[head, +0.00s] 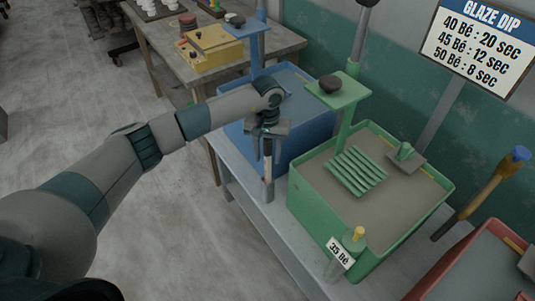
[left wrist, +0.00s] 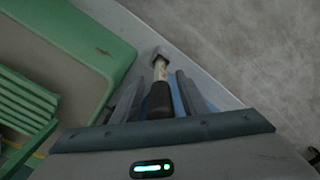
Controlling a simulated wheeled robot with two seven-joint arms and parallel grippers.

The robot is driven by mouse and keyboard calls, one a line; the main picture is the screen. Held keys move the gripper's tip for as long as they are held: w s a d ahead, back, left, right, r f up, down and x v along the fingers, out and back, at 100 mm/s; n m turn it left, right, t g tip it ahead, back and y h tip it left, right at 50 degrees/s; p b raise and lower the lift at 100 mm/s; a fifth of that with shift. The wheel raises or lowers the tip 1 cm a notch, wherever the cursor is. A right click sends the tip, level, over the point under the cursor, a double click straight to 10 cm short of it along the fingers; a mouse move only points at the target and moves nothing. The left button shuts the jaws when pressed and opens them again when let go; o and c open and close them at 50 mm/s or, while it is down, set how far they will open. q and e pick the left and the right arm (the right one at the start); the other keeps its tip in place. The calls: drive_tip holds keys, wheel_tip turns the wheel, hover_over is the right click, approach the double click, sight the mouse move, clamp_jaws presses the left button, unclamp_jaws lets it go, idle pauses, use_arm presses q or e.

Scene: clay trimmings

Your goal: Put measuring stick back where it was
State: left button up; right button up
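The measuring stick appears to be the thin stick with a dark handle (left wrist: 160,100) and a pale shaft, seen in the left wrist view. It stands roughly upright at the front of the blue tub (head: 315,140), with its lower end at a small grey fitting (left wrist: 165,53). In the head view its lower part (head: 268,172) shows below my left gripper (head: 267,151). The left fingers are on both sides of the dark handle, with a gap visible on the right side in the left wrist view (left wrist: 160,88), so the gripper looks open. My right gripper is out of view.
A green tub (head: 305,205) with a rack and a holder labelled 35 Bé (head: 341,252) stands close right. A red tub (head: 450,270) and a blue-tipped stick (head: 490,185) are farther right. A wooden table (head: 160,35) stands behind.

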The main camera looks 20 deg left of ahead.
use_arm(q)
drive_tip(key=shift+r, duration=0.25)
drive_tip(key=shift+r, duration=0.3)
wheel_tip(320, 180, up, 10)
drive_tip(key=b, duration=0.5)
drive_tip(key=shift+r, duration=0.6)
